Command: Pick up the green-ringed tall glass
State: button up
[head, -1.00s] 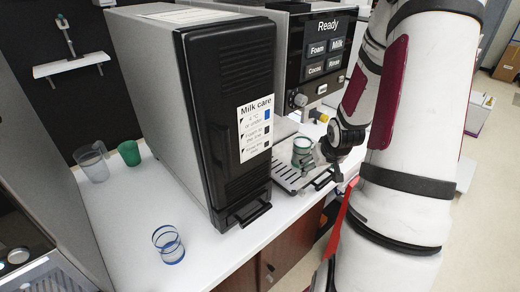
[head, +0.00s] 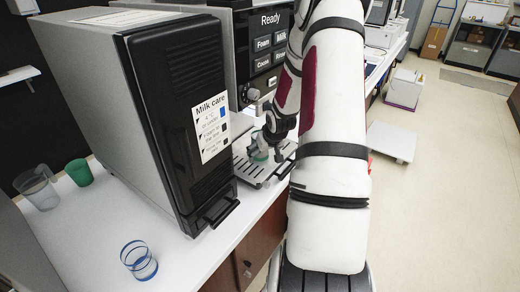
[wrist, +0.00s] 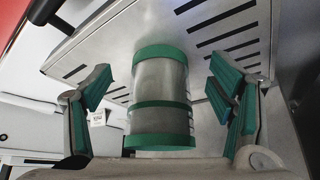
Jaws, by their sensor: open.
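The green-ringed tall glass (wrist: 160,98) shows in the middle of the wrist view, clear with green bands at its ends and around its body. It stands on the slotted metal drip tray (wrist: 105,40) of the coffee machine. My gripper (wrist: 160,95) is open, with one green-padded finger on each side of the glass and a visible gap on both sides. In the head view the glass (head: 259,155) is partly hidden by my gripper (head: 262,150) at the drip tray.
A blue-ringed glass (head: 139,261) stands on the white counter (head: 90,235) at the front left. A clear jug (head: 38,189) and a green cup (head: 80,173) stand behind it. The tall milk unit (head: 180,110) stands close left of the drip tray.

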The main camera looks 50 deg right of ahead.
jog(key=w, duration=0.1)
jog(key=w+d, duration=0.1)
jog(key=w, duration=0.1)
jog(key=shift+w+d+f, duration=0.1)
jog(key=shift+d+f, duration=0.15)
jog(key=shift+d, duration=0.1)
jog(key=shift+w+d+f, duration=0.1)
jog(key=shift+w+f, duration=0.05)
jog(key=shift+f, duration=0.15)
jog(key=c, duration=1.7)
